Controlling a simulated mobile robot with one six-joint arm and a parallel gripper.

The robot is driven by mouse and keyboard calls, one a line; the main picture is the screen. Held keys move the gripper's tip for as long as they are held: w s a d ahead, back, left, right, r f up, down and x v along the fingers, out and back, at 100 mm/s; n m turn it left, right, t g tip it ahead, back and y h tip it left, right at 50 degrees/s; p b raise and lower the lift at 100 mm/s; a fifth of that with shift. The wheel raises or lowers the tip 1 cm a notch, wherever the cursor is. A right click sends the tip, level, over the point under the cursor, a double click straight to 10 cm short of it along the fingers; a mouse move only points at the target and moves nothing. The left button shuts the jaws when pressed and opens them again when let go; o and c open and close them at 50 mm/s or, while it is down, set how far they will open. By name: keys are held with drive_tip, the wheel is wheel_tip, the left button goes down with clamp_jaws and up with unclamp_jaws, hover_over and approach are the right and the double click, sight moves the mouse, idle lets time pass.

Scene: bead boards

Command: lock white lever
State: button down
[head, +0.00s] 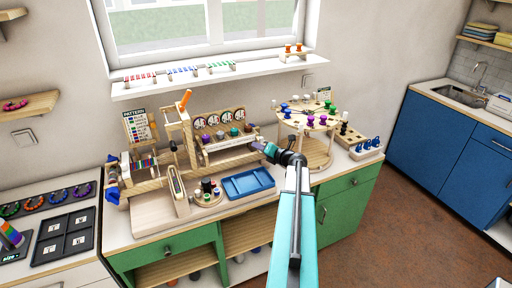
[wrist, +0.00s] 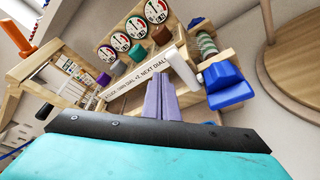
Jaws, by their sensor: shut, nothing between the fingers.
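A wooden dial rack (head: 228,155) stands on the counter, with several round dials above coloured knobs and a white text strip along its front. In the wrist view the text strip (wrist: 135,87) runs up toward a short white bar (wrist: 184,70), which may be the white lever; whether it is locked I cannot tell. My gripper (head: 260,146) is at the rack's right end. In the wrist view my gripper (wrist: 160,84) has its fingers together and empty, just below the white bar. Contact is unclear. A blue block (wrist: 228,84) sits right of the fingers.
A round wooden stand (head: 318,145) with coloured knobs is close to the right of my arm. A blue tray (head: 248,184) lies in front of the rack. An orange-handled wooden post (head: 184,101) rises at its left.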

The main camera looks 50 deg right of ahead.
drive_tip(key=shift+a, duration=0.2)
drive_tip(key=s+a+b, duration=0.3)
drive_tip(key=s+a, duration=0.1)
drive_tip(key=s, duration=0.4)
drive_tip(key=shift+s, duration=0.25)
idle(0.5)
drive_tip(key=shift+f, duration=0.1)
idle(0.4)
